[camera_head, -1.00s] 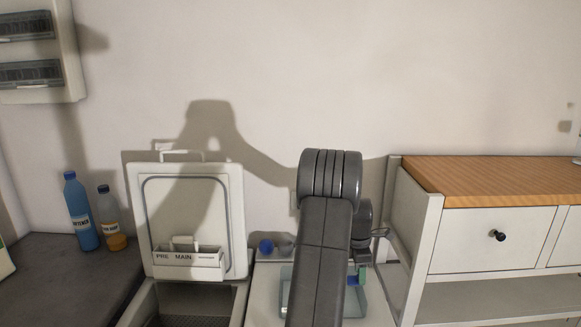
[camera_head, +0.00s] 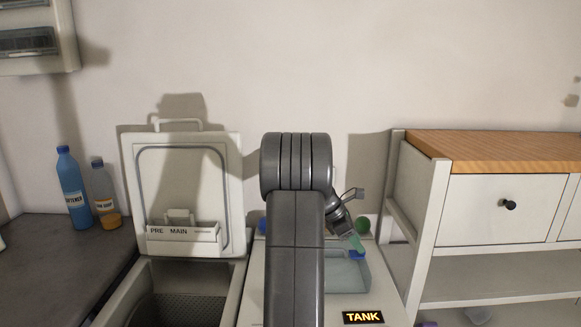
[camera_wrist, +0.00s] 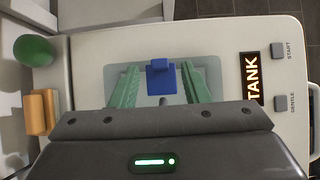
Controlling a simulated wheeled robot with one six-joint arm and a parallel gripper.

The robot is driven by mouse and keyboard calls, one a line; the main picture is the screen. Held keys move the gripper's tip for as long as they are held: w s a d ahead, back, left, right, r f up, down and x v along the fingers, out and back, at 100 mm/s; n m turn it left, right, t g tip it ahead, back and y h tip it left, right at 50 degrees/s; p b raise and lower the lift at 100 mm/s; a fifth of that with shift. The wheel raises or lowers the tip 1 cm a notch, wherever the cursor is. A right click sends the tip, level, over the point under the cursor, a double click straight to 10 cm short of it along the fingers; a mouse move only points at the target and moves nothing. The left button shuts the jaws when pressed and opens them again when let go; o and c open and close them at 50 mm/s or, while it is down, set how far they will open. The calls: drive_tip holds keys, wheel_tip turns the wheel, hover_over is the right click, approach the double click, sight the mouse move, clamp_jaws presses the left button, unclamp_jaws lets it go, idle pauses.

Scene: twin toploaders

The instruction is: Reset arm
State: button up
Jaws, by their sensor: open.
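My gripper (camera_wrist: 160,84) is open, its two green fingers spread apart in the wrist view. In the head view my gripper (camera_head: 352,240) hangs to the right of my arm, above the tray (camera_head: 358,276) on the right machine's top (camera_head: 337,306). My arm hides part of that top and tray.
The left machine's lid (camera_head: 183,195) stands open over its tub (camera_head: 184,307). A green ball (camera_head: 363,225) and a blue ball stand behind the tray. A wooden-topped cabinet (camera_head: 501,150) is at right. A TANK display (camera_head: 363,317) is lit.

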drive_tip(key=shift+a+f+h+b, duration=0.1)
drive_tip(key=shift+a+h+b, duration=0.5)
drive_tip(key=shift+b, duration=1.1)
drive_tip(key=shift+a+f+h+b, duration=0.1)
drive_tip(key=shift+a+h+b, duration=0.1)
drive_tip(key=shift+h+b, duration=1.1)
drive_tip(key=a+h+b, duration=0.1)
drive_tip(key=h+b, duration=0.1)
drive_tip(key=b, duration=0.6)
drive_tip(key=shift+a, duration=0.2)
drive_tip(key=shift+h, duration=0.3)
drive_tip(key=shift+a+r, duration=0.45)
drive_tip(key=shift+a, duration=0.25)
